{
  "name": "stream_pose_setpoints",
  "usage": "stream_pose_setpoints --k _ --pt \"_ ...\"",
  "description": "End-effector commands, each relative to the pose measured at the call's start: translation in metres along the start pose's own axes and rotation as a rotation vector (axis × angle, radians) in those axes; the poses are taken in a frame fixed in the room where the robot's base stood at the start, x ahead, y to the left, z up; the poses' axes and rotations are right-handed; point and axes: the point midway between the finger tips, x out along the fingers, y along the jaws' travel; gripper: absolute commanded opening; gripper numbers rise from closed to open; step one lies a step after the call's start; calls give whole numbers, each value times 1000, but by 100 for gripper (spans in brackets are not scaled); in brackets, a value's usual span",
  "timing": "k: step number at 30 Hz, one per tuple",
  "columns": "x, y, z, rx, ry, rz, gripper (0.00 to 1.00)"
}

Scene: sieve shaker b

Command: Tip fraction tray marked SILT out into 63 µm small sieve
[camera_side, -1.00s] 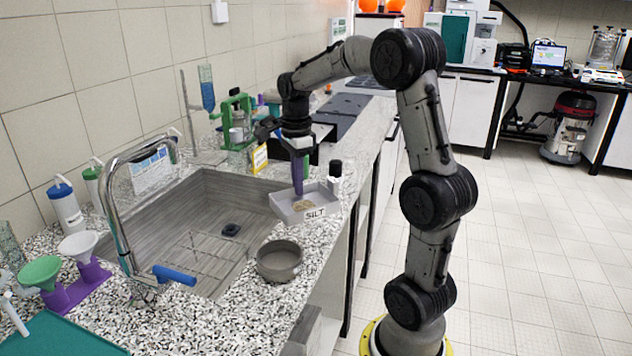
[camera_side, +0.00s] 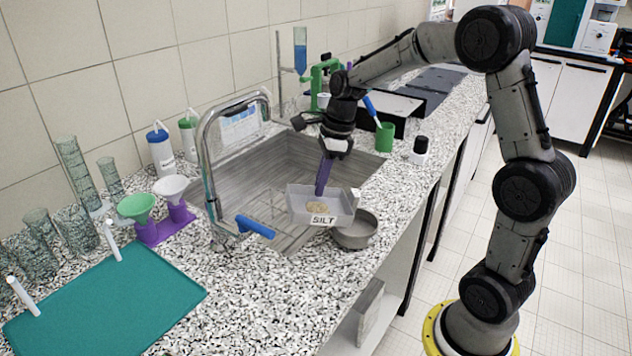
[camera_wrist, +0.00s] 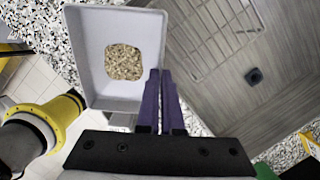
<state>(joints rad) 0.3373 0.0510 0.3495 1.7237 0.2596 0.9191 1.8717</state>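The SILT fraction tray (camera_side: 334,203) is a light grey open box with a "SILT" label on its front and a small heap of tan grains (camera_side: 317,207) inside. My gripper (camera_side: 320,191) has its purple fingers shut on one wall of the tray. The tray is roughly level, raised near the front edge of the sink. In the wrist view the tray (camera_wrist: 93,62) is to the left of the fingers (camera_wrist: 162,76), with the grains in it. The small round grey sieve (camera_side: 356,233) stands on the counter, partly hidden behind the tray; its mesh marking is not readable.
The sink (camera_side: 270,165) lies behind the tray, with a tap and blue handle (camera_side: 255,227) to the left. Funnels in a purple stand (camera_side: 163,222) and a teal mat (camera_side: 105,300) are further left. A green cup (camera_side: 384,137) and a dark-capped jar (camera_side: 419,150) stand to the right.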

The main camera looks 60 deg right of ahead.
Motion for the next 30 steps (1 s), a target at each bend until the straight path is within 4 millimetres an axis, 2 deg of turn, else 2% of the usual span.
stream_pose_setpoints --k 9,17,30 --pt "-6 1 -22 9 -238 -16 0" --pt "-14 1 -32 10 -450 -31 0" --pt "-33 2 -56 12 -967 -63 0"
